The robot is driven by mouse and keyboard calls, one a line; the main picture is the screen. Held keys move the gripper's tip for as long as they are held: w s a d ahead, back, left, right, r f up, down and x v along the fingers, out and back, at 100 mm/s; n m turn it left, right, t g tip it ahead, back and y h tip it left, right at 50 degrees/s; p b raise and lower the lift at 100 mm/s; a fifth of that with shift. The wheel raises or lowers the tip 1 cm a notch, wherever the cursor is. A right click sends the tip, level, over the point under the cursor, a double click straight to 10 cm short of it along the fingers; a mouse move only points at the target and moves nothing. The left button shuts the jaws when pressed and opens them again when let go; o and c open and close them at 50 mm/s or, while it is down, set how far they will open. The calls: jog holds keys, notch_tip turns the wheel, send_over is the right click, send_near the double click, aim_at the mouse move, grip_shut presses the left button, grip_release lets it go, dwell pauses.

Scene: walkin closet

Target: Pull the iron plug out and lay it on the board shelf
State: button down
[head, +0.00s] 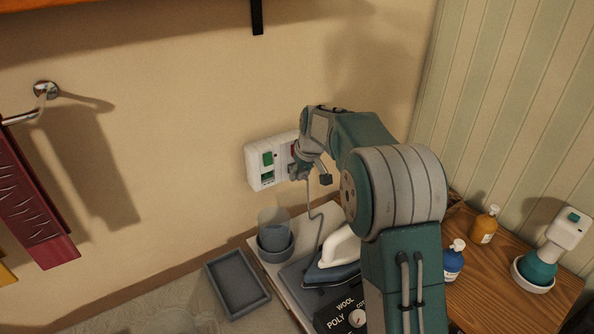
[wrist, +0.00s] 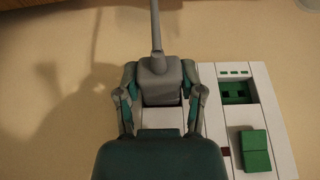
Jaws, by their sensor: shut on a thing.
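The grey iron plug (wrist: 160,80) sits between the two fingers of my gripper (wrist: 161,108) in the wrist view, its cord running up out of the picture. My gripper (head: 298,170) is shut on it, at the right part of the white wall outlet panel (head: 262,180). Whether the plug's pins are still in the socket is hidden. The panel also shows in the wrist view (wrist: 272,110), with green parts on it. The cord (head: 314,212) hangs down to the iron (head: 338,250), which rests on a pale board shelf (head: 258,246) below.
A grey cup (head: 272,222) in a dark bowl stands near the shelf's back. A grey tray (head: 238,283) lies to its left. A wooden top (head: 470,290) at right holds an orange bottle (head: 485,225), a blue bottle (head: 453,260) and a teal-and-white device (head: 550,250) in a dish.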

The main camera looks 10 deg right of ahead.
jog(key=shift+s+d, duration=0.35)
jog(key=shift+s, duration=0.5)
jog(key=shift+s+d, duration=0.35)
jog(key=shift+s, duration=0.55)
jog(key=shift+s+d, duration=0.35)
jog(key=shift+s, duration=0.5)
dwell(0.4)
jog(key=w+d+r+m+t+y, duration=0.1)
jog(key=d+m, duration=0.2)
jog(key=m, duration=1.5)
jog(key=w+d+m+t, duration=0.1)
jog(key=w+d+m, duration=0.1)
jog(key=m, duration=1.6)
jog(key=shift+d+f, duration=0.1)
jog(key=shift+f, duration=4.4)
jog(key=shift+f, duration=1.35)
